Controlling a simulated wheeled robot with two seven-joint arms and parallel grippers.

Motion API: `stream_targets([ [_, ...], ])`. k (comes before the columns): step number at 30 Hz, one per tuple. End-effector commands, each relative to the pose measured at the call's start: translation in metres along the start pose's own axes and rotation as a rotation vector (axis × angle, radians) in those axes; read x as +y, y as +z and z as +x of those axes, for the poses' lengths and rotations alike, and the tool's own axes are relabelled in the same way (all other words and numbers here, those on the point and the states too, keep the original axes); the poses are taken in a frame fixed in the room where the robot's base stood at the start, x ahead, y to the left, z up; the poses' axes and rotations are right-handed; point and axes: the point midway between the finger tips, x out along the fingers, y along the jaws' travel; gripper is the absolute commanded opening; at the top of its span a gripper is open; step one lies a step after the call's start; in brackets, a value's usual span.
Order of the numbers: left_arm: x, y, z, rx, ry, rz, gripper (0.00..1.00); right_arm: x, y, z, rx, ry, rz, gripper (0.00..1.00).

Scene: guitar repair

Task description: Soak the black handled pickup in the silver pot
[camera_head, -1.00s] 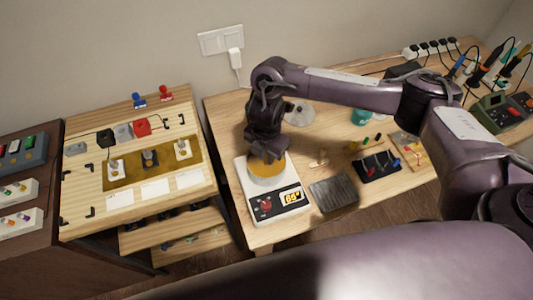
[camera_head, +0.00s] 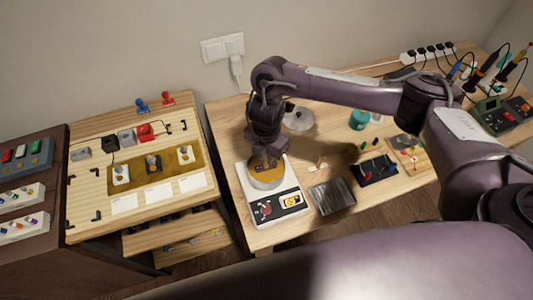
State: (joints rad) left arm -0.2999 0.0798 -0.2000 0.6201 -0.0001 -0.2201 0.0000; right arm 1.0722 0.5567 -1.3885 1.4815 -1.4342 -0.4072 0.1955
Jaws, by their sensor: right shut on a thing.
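The silver pot (camera_head: 267,183) stands on a white hot plate (camera_head: 277,206) and holds an amber liquid. My right gripper (camera_head: 265,163) points down over the pot, its fingertips at the liquid. It is shut on a small dark piece (camera_head: 262,169) at the liquid's surface; the piece is mostly hidden, so I cannot tell its handle colour. On the wooden board at left, a black-topped part (camera_head: 153,163) sits between two white-topped ones (camera_head: 121,174) (camera_head: 185,154). My left gripper is not in view.
A round silver lid (camera_head: 298,118) lies behind the pot. A dark grey slab (camera_head: 333,196) and a black tool tray (camera_head: 374,169) lie to its right. The board (camera_head: 90,225) is on a separate stand, with a gap before the workbench.

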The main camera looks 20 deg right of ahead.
Motion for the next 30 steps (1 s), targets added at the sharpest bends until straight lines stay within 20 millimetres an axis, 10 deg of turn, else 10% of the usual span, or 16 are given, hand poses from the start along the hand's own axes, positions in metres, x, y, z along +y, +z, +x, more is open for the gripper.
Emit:
stream_targets([
  [30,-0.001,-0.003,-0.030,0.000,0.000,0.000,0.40,0.000,0.000,-0.033,0.000,0.000,0.000,0.00],
])
